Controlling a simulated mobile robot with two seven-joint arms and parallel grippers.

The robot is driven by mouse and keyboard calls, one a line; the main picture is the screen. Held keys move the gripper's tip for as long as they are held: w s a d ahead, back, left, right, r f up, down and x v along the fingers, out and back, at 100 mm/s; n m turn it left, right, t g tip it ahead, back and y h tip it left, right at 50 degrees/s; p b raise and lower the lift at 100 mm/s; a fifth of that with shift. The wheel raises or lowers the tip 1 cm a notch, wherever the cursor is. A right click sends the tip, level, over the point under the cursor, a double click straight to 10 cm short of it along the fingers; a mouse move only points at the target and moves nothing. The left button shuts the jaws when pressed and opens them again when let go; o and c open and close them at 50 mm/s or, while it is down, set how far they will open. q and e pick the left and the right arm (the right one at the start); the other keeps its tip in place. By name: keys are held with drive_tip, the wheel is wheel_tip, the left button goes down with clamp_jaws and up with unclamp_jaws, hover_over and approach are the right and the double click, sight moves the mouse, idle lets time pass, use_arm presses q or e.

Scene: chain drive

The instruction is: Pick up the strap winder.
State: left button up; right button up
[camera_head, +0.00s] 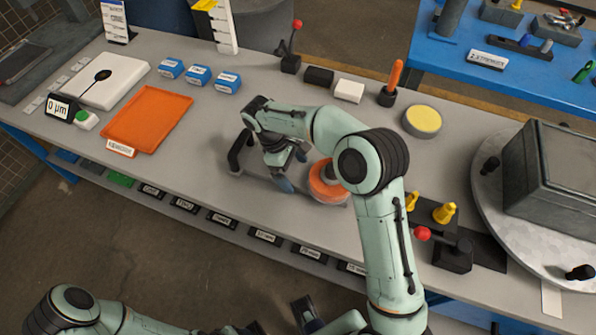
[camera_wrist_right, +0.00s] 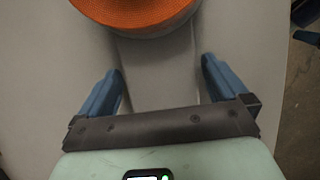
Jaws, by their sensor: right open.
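The strap winder shows an orange disc (camera_head: 325,183) on the grey bench, with a black curved handle (camera_head: 238,152) to its left; my right arm hides the part between. In the right wrist view the orange disc (camera_wrist_right: 135,14) is at the top, with a grey flat piece running from it toward me. My right gripper (camera_head: 284,184) is low over the winder, left of the disc. In the wrist view its blue fingers (camera_wrist_right: 163,72) are apart, with the grey piece between them; contact cannot be told. My left gripper (camera_head: 306,316) is partly visible at the bottom edge, its opening unclear.
An orange tray (camera_head: 150,117) and several blue boxes (camera_head: 198,75) lie to the left. A yellow-topped tin (camera_head: 423,120), a red-knobbed lever fixture (camera_head: 452,252) and a round turntable (camera_head: 490,215) stand to the right. Bare bench lies between the tray and the winder.

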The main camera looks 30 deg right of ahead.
drive_tip(key=shift+f, duration=0.25)
idle(0.3)
drive_tip(key=c, duration=1.8)
drive_tip(key=shift+r, duration=0.2)
